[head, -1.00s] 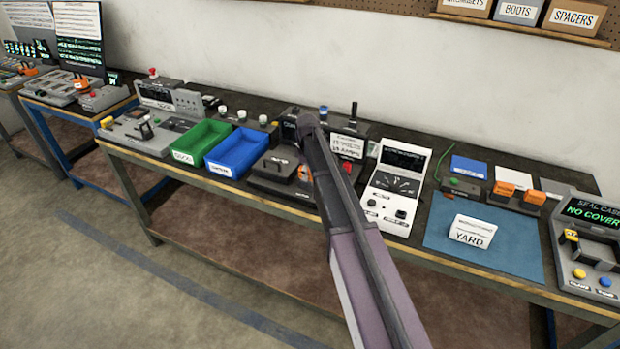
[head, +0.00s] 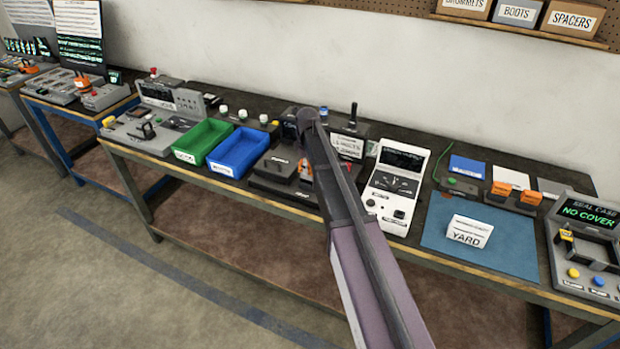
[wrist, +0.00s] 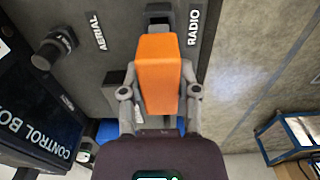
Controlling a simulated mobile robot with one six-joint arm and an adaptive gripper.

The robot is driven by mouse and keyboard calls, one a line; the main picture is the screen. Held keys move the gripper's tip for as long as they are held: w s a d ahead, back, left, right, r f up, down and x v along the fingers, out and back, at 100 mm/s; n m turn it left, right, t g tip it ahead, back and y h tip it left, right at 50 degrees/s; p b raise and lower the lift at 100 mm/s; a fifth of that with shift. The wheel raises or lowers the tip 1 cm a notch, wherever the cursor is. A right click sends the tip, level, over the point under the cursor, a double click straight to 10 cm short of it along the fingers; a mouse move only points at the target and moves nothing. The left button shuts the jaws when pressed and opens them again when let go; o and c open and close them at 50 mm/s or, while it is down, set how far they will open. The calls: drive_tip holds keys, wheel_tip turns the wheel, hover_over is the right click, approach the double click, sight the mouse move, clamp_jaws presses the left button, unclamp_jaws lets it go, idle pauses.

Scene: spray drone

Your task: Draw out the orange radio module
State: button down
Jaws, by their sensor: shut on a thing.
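The orange radio module (wrist: 158,72) is a block in the middle of the wrist view, beside the RADIO label (wrist: 193,27). My gripper (wrist: 159,88) is shut on it, one finger on each side. A dark fitting (wrist: 158,14) shows on the grey panel (wrist: 120,55) just beyond the module. I cannot tell whether the module is still seated in its slot. In the head view my own arm hides the gripper and most of what it holds.
A control box (wrist: 35,125) and a black knob (wrist: 55,46) lie left of the module in the wrist view. On the bench, a blue bin (head: 238,153) and green bin (head: 203,142) stand left of my arm, and a white instrument (head: 395,185) stands right.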

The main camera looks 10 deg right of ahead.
drive_tip(key=shift+r+p, duration=0.6)
drive_tip(key=shift+r, duration=0.05)
drive_tip(key=shift+r, duration=0.2)
drive_tip(key=shift+s, duration=0.1)
